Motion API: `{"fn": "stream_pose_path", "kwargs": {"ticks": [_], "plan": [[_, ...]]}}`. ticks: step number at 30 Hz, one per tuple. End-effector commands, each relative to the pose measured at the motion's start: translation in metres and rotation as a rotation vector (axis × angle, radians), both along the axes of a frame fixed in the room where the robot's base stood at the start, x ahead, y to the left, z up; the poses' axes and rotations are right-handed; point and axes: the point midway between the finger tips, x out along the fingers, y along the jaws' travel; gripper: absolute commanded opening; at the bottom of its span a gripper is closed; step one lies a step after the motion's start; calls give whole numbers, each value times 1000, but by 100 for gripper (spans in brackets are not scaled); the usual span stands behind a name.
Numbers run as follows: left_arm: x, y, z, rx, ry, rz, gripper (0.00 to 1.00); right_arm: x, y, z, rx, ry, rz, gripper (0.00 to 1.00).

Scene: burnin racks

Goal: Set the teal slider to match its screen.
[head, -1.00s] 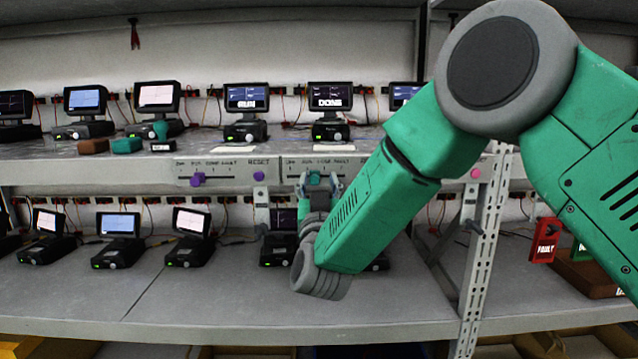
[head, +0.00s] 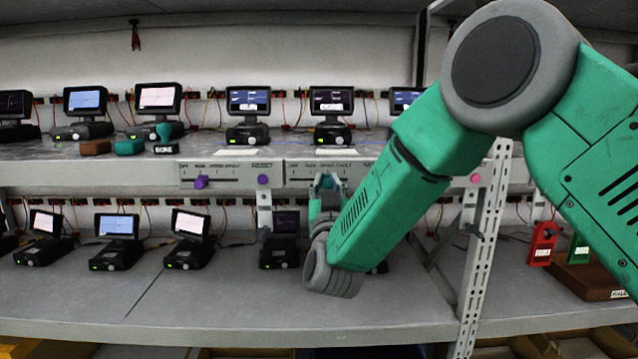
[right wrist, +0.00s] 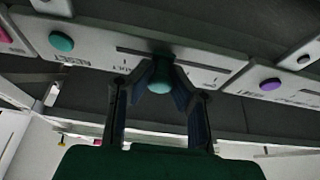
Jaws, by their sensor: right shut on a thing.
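The teal slider (head: 327,182) sits on the grey label strip (head: 300,170) at the upper shelf's front edge. In the right wrist view its round teal knob (right wrist: 160,80) is between the fingertips at the slot. My right gripper (head: 328,184) is shut on this knob; it fills the middle of the right wrist view (right wrist: 160,90). The screen (head: 332,99) above this strip is lit dark blue with a white word, too blurred to read surely. The strip's printed marks are also blurred, so I cannot tell which mark the knob is at. My left gripper is not in view.
A purple slider (head: 201,182) and a purple button (head: 263,180) are on the strip to the left. A teal button (right wrist: 61,41) is on the strip in the right wrist view. A pink button (head: 475,179) is right, beside the perforated rack post (head: 483,235).

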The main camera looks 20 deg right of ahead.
Motion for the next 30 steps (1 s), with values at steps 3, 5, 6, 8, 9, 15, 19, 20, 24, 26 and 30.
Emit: {"fn": "stream_pose_path", "kwargs": {"ticks": [3, 5, 6, 8, 9, 15, 19, 20, 24, 26, 30], "plan": [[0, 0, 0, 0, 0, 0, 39, 0, 1, -1, 0, 3, 3, 0], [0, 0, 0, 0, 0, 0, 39, -1, 1, -1, 1, 3, 3, 16], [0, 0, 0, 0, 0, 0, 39, -1, 1, -1, 1, 3, 3, 30], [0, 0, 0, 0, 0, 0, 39, -1, 0, -1, 1, 3, 3, 39], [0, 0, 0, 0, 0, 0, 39, -1, 1, -1, 0, 2, 3, 39], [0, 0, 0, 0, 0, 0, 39, -1, 2, 0, 0, 1, 3, 39], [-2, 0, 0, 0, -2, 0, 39, -5, 3, -3, -1, 3, 4, 39], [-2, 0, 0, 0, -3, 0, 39, -8, 4, -4, -1, 3, 4, 39], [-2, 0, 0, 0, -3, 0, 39, -28, 10, -14, -1, 4, 6, 39], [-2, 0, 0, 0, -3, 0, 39, -40, 13, -19, -1, 6, 6, 39], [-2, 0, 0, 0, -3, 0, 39, -67, 20, -32, 0, 6, 5, 39]]}}
